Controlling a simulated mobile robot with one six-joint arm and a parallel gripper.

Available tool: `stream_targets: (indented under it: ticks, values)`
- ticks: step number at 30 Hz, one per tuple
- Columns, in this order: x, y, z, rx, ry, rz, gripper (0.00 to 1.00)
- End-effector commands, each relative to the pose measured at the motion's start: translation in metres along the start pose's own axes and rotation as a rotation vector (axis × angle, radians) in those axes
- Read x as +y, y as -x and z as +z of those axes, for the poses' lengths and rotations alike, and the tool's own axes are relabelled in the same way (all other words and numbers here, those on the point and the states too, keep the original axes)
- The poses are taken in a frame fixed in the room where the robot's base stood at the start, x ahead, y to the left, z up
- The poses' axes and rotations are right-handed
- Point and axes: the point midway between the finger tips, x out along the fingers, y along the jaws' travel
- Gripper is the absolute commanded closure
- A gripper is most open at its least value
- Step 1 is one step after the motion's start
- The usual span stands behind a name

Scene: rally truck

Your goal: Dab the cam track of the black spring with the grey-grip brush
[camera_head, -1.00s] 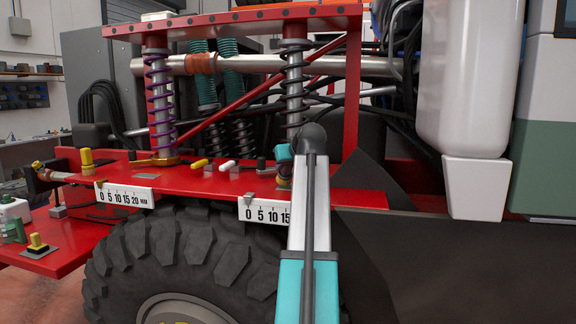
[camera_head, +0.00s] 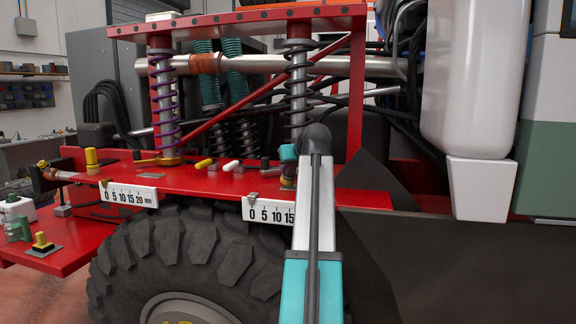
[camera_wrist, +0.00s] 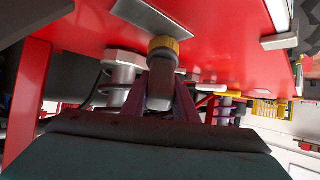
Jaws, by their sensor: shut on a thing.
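The black spring (camera_head: 297,85) stands upright around a silver shaft on the red shelf, right of the purple spring (camera_head: 164,95). My arm and a turquoise part of my wrist cover its foot in the head view, so the cam track is not clear there. In the wrist view, which looks upside down, a silver collar and shaft (camera_wrist: 123,75) show just left of my gripper; they appear to be the spring's foot. My gripper (camera_wrist: 160,100) is shut on the grey-grip brush (camera_wrist: 161,78), whose gold-coloured end points at the red shelf. Whether it touches anything is unclear.
The red shelf (camera_head: 215,183) carries a yellow piece (camera_head: 203,164), a white piece (camera_head: 231,165) and white scale plates (camera_head: 129,194) on its front edge. A tyre (camera_head: 190,255) is below. A white tank (camera_head: 465,80) stands at the right.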

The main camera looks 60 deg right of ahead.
Motion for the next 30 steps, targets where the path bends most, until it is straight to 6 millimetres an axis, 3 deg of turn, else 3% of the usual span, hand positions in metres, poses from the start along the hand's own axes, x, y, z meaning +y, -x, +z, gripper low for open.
stream_targets:
  ticks: [12, 30]
  values:
    - [0.0076, 0.0047, 0.0022, 0.000, 0.000, 0.000, 0.96]
    - [0.0002, 0.0003, -0.0003, 0.001, 0.001, 0.000, 0.96]
